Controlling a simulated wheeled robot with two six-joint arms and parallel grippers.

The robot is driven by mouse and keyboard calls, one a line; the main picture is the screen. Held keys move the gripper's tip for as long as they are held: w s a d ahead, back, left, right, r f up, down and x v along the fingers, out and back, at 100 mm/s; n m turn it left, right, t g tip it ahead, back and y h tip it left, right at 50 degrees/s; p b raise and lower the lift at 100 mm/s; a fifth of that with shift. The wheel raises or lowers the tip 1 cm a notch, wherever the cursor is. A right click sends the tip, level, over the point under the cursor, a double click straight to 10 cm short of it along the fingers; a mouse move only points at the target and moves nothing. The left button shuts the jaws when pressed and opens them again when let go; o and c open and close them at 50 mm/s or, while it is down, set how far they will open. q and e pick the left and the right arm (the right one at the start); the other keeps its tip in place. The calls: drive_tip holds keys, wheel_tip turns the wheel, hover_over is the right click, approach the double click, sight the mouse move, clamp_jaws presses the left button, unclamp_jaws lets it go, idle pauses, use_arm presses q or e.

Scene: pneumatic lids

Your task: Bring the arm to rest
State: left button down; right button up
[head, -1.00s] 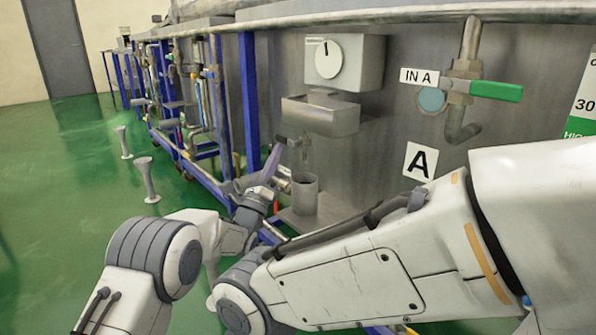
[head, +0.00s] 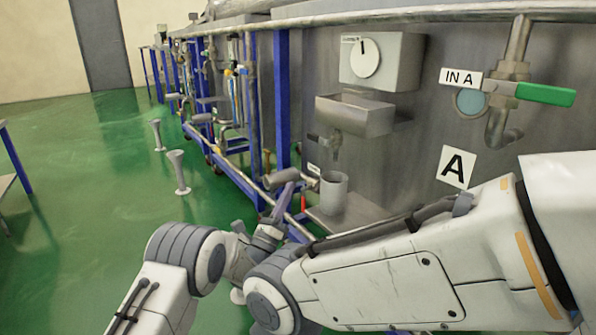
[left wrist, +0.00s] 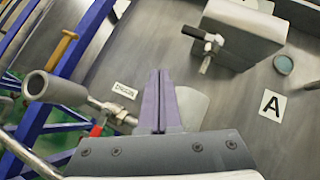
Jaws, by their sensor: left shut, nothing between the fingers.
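My left gripper (head: 284,200) is low beside the steel machine in the head view, partly behind my own arm links. Its purple fingers are pressed together with nothing between them. They also show up close in the left wrist view (left wrist: 161,100). The fingers point toward the machine's front, just left of a grey cup (head: 334,190) in the head view. A grey cylindrical handle (left wrist: 55,88) lies left of the fingers in the left wrist view, apart from them. My right gripper does not show.
A steel box with a white dial (head: 365,58) and a tray-like outlet (head: 353,115) stick out from the machine. A green-handled valve (head: 545,94) is at upper right. Blue frame posts (head: 282,90) stand left. The green floor (head: 95,215) has open room around slim stands (head: 178,172).

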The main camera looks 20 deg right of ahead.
use_arm(q)
drive_tip(key=shift+s+a+f, duration=0.2)
drive_tip(key=shift+a+f, duration=0.45)
drive_tip(key=shift+f, duration=0.05)
wheel_tip(320, 180, up, 8)
drive_tip(key=w+d+f+n+g+y+p, duration=0.1)
drive_tip(key=d+n+g+y+p, duration=0.15)
drive_tip(key=n+y+p, duration=0.4)
drive_tip(key=s+a+r+n+g+y+p, duration=0.3)
drive_tip(key=s+n+g+y, duration=0.1)
drive_tip(key=s+n, duration=0.4)
drive_tip(key=s+a+r+n+g+y+p, duration=0.1)
drive_tip(key=s+a+n+g+y+p, duration=0.15)
drive_tip(key=s+a+n+g, duration=0.65)
drive_tip(key=s+a+r+n+t+y+p, duration=0.1)
drive_tip(key=s+a+n+t+y+p, duration=0.3)
drive_tip(key=s, duration=1)
drive_tip(key=s+a+r+n+g+y+p, duration=0.1)
drive_tip(key=s+a+n+g+p, duration=0.15)
drive_tip(key=s+a+g, duration=0.7)
wheel_tip(320, 180, up, 37)
drive_tip(key=s+d+t+p, duration=0.2)
drive_tip(key=t+p, duration=0.1)
drive_tip(key=p, duration=3.4)
drive_tip(key=shift+n, duration=0.4)
